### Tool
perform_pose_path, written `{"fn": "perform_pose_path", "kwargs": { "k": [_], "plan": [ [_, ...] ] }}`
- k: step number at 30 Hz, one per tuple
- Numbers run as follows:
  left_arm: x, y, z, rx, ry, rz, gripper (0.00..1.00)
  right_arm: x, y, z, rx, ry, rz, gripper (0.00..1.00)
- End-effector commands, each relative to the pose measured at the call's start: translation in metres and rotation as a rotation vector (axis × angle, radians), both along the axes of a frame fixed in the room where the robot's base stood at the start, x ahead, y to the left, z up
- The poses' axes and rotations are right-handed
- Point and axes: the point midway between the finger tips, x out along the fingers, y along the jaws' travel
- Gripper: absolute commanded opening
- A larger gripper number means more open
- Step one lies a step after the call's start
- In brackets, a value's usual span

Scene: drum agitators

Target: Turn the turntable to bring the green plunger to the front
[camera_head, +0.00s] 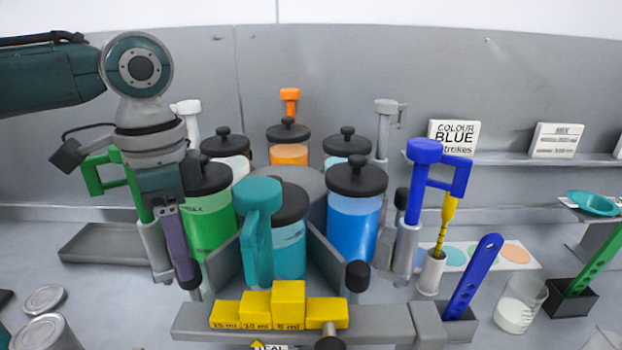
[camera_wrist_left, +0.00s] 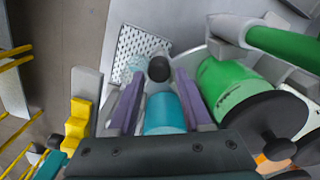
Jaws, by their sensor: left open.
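The turntable (camera_head: 325,257) has grey dividers between lidded jars, with black knobs around its edge. The teal jar (camera_head: 290,250) and teal plunger (camera_head: 259,230) are at the front. The green plunger (camera_head: 108,178) is at the left beside the green jar (camera_head: 213,225), partly hidden by my arm; its green tube shows in the left wrist view (camera_wrist_left: 282,43). My left gripper (camera_head: 184,268) is open at the turntable's front left. In the left wrist view, a black knob (camera_wrist_left: 159,68) appears between its purple fingers; contact cannot be told. My right gripper is not in view.
Yellow stepped blocks (camera_head: 288,305) on a grey bar stand in front of the turntable. The blue plunger (camera_head: 425,152) is at the right. A grey tray (camera_head: 105,243) lies behind my left gripper. Metal cans (camera_head: 46,330) are at the front left; a beaker (camera_head: 518,305) is at the right.

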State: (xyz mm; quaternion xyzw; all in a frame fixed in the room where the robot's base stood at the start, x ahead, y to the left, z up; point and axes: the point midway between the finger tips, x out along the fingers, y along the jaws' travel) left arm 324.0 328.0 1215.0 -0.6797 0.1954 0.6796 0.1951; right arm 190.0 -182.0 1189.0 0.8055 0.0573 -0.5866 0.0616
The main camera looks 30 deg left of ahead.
Motion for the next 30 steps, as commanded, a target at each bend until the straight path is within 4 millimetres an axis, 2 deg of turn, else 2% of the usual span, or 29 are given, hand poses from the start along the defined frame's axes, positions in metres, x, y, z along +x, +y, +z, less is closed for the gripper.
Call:
{"fn": "perform_pose_path", "kwargs": {
  "k": [6, 12, 17, 24, 26, 30],
  "plan": [
    [-0.002, -0.001, -0.042, -0.001, 0.006, 0.001, 0.49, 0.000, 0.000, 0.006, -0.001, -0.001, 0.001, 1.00],
    [-0.001, -0.001, -0.073, 0.000, 0.002, -0.001, 0.49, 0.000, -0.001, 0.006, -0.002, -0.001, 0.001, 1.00],
    [-0.001, -0.001, -0.083, 0.001, 0.002, -0.002, 0.49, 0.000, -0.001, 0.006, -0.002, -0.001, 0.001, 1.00],
    [-0.001, -0.001, -0.084, 0.001, 0.000, -0.003, 0.49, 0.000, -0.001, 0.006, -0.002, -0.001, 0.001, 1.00],
    [-0.001, -0.001, -0.083, 0.001, 0.000, -0.003, 0.45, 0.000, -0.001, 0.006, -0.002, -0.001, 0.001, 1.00],
    [-0.001, -0.001, -0.083, 0.001, 0.000, -0.003, 0.29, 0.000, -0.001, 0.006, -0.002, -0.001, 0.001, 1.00]
  ]
}}
